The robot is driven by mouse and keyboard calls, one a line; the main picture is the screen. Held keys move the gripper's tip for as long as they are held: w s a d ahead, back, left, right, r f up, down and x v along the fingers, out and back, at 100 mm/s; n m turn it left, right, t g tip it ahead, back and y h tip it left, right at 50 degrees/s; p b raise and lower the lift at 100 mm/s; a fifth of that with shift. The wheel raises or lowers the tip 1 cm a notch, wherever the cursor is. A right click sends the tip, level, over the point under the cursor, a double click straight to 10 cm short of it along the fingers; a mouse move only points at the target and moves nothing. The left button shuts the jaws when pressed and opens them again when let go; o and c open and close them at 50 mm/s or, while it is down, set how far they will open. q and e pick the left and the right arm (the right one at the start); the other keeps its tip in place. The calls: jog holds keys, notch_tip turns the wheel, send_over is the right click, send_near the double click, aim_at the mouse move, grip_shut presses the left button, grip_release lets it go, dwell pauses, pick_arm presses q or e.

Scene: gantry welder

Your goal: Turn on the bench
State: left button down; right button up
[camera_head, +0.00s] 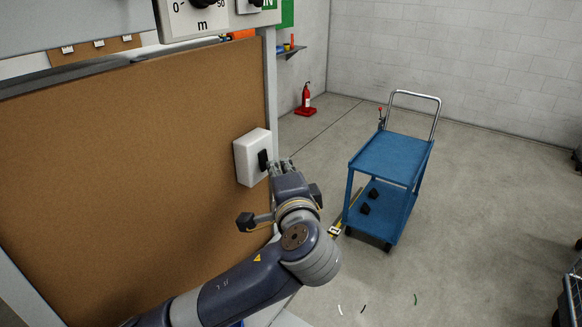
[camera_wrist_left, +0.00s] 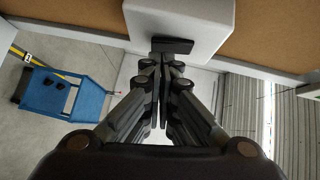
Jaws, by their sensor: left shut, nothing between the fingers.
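A white switch box (camera_head: 248,157) with a black rocker switch (camera_head: 263,160) is mounted at the right edge of the brown board. My left gripper (camera_head: 280,167) is shut and empty, with its fingertips right beside the switch. In the left wrist view, the closed fingertips (camera_wrist_left: 162,62) point at the black switch (camera_wrist_left: 172,46) on the white box (camera_wrist_left: 180,22). I cannot tell whether they touch it. My right gripper is in neither view.
The brown board (camera_head: 130,150) fills the left side. A panel with a dial (camera_head: 200,14) hangs above it. A blue cart (camera_head: 392,157) stands to the right on open concrete floor, and a red fire extinguisher (camera_head: 306,100) stands by the wall.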

pick_arm(q)
jog(key=shift+w+a+f+m+t+b, duration=0.35)
jog(key=shift+m+t+b, duration=0.15)
jog(key=shift+b, duration=0.25)
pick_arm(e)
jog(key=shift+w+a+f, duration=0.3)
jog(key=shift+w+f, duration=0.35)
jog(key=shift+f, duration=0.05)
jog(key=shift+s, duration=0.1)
